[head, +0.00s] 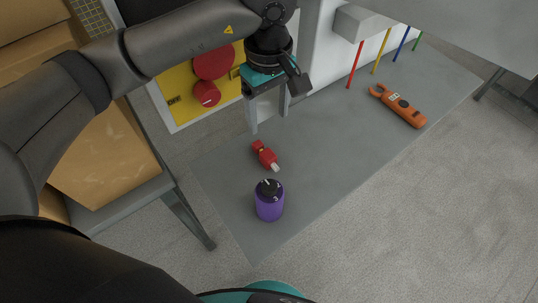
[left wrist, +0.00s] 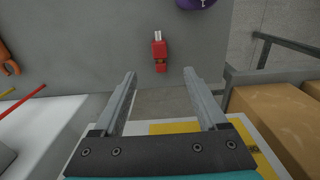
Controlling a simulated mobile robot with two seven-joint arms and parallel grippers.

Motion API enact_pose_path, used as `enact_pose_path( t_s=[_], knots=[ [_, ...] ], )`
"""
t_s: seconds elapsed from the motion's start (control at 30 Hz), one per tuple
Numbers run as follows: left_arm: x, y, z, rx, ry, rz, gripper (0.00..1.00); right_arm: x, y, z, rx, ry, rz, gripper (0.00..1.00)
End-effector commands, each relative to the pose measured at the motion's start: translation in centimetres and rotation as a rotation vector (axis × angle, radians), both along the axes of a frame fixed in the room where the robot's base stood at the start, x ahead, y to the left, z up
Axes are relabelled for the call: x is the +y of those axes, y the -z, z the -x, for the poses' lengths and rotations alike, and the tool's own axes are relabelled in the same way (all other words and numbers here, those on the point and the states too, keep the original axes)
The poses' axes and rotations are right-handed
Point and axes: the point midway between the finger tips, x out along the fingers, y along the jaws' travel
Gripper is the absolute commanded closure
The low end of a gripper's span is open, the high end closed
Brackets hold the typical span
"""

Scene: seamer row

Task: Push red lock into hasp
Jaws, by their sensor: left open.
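The red lock (head: 264,153), a small red body with pale metal prongs, lies on the grey surface, prongs toward the purple container. It also shows in the left wrist view (left wrist: 160,52), beyond the fingertips with its prongs pointing away. My left gripper (head: 267,108) is open and empty, above and behind the lock in the head view. Its two fingers (left wrist: 160,76) are apart with nothing between them. A yellow panel (head: 178,82) with two red round parts (head: 213,61) stands behind, partly hidden by my left arm. I cannot make out the hasp for certain. My right gripper is not in view.
A purple container (head: 270,204) with a black top stands near the lock. An orange clamp-like tool (head: 399,106) lies on the right of the grey surface (head: 330,150). Cardboard boxes (head: 105,150) sit on a frame at left.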

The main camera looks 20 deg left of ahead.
Motion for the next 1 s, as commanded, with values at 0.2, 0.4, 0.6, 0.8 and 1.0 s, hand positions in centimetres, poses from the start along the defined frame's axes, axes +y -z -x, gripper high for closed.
enact_pose_path(
  t_s=[0.2, 0.4, 0.6, 0.8, 1.0],
  knots=[
    [0.0, 2.9, 0.1, 0.006, -0.001, 0.0, 0.25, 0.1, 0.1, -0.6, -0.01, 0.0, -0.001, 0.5],
    [0.0, 7.2, 0.1, 0.006, -0.002, 0.001, 0.25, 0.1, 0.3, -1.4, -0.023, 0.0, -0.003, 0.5],
    [0.0, 9.7, 0.0, 0.002, -0.001, 0.001, 0.25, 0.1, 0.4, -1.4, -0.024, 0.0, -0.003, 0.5],
    [0.0, 10.1, 0.0, 0.0, 0.0, 0.001, 0.25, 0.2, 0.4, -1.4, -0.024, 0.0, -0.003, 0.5],
    [0.0, 10.1, 0.0, 0.001, 0.0, 0.002, 0.25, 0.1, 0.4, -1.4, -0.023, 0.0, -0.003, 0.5]
  ],
)
